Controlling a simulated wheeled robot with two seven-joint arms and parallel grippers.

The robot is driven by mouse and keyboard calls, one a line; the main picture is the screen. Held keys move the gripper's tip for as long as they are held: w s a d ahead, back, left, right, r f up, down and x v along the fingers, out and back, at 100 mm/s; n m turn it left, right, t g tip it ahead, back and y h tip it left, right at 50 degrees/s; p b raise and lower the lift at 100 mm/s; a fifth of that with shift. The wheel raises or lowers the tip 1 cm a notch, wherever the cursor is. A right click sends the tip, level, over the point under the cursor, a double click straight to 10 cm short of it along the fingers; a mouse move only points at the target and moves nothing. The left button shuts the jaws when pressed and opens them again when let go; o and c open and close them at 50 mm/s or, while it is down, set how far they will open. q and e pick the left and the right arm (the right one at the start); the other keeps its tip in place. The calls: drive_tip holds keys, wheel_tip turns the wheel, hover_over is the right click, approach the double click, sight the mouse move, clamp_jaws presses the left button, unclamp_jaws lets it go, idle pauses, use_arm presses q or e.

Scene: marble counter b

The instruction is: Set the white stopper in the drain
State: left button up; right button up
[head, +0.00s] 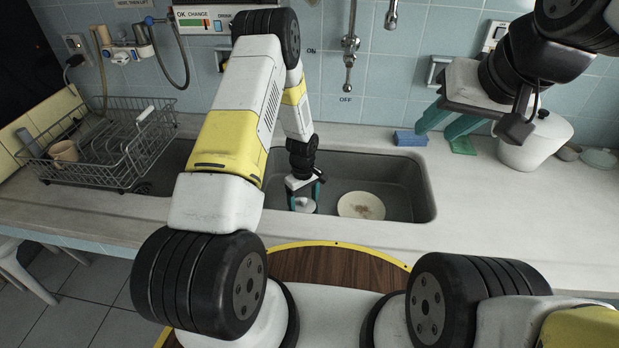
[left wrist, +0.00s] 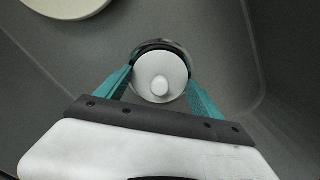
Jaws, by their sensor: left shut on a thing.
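The white stopper (left wrist: 150,92) is a round disc with a small knob in the middle. My left gripper (head: 304,192) is down in the grey sink, and its teal fingers (left wrist: 160,90) are shut on the stopper's two sides. The drain (left wrist: 162,43) shows as a metal ring with a dark crescent just beyond the stopper's far edge. The stopper covers most of the drain; whether it is seated or just above cannot be told. In the head view the stopper (head: 302,204) shows small between the fingers. My right gripper (head: 446,125) is open and empty above the counter at the right.
A cream plate (head: 361,205) lies in the sink (head: 405,185) to the right of my left gripper; its edge also shows in the left wrist view (left wrist: 65,8). A wire dish rack (head: 110,150) stands at the left. A blue sponge (head: 410,138) and white pot (head: 535,145) are at the right.

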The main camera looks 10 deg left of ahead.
use_arm(q)
drive_tip(key=shift+f, duration=0.55)
drive_tip(key=o, duration=1.4)
drive_tip(key=shift+c, duration=0.2)
drive_tip(key=shift+s+f, duration=0.1)
